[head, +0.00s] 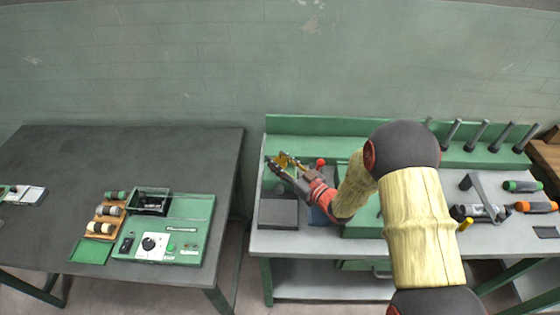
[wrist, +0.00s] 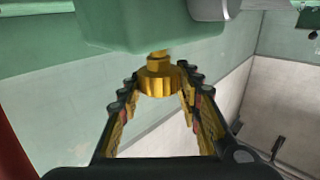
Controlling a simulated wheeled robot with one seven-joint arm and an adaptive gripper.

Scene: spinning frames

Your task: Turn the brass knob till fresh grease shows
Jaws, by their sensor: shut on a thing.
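The brass knob (wrist: 158,80) shows in the wrist view as a ribbed, gold-coloured cap on a short stem, under a green housing (wrist: 150,25). My gripper (wrist: 157,88) has its two fingers on either side of the knob, closed on it near the fingertips. In the head view my gripper (head: 278,161) is at the left end of the green bench, near its back edge, and the knob is hard to make out there. No grease can be made out in either view.
A dark box (head: 278,213) sits on the bench below my gripper. A red ball-topped lever (head: 320,162) stands close to its right. A dark table (head: 60,165) with a green control panel (head: 165,230) stands left.

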